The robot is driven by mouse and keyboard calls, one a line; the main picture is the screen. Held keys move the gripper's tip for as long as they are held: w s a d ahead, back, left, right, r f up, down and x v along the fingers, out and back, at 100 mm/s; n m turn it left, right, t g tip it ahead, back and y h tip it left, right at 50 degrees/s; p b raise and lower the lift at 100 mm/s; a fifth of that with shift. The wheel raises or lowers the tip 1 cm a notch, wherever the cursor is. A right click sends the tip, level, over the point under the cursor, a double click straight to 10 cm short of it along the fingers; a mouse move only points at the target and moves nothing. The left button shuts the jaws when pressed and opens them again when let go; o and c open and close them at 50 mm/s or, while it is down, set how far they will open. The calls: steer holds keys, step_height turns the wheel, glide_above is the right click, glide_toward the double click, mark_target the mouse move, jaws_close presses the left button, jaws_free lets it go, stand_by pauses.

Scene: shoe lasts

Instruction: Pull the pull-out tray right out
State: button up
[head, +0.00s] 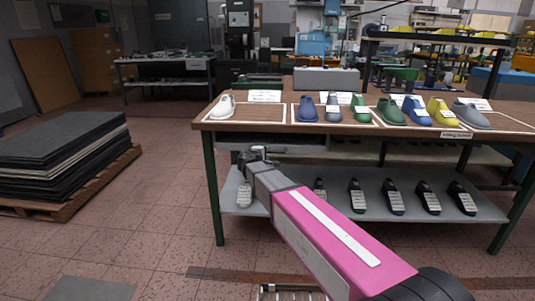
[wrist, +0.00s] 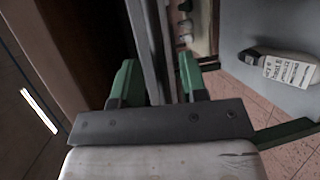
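My gripper (head: 243,157) is at this front edge, just below the table top's left front. In the wrist view my gripper (wrist: 160,80) has a green finger on each side of a grey strip (wrist: 150,40), which looks like the tray's front. The strip fills the space between the fingers, so they look shut on it. The tray's inside is mostly hidden.
Coloured shoe lasts (head: 414,111) stand on the table top (head: 262,113). Several dark lasts lie on the lower shelf (head: 330,198); one last (wrist: 285,70) shows in the wrist view. A green table leg (head: 213,190) is left of my gripper. A loaded pallet (head: 90,182) lies left; tiled floor between is clear.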

steer(key=shift+x, duration=1.05)
jaws_close()
steer(key=shift+s, duration=0.1)
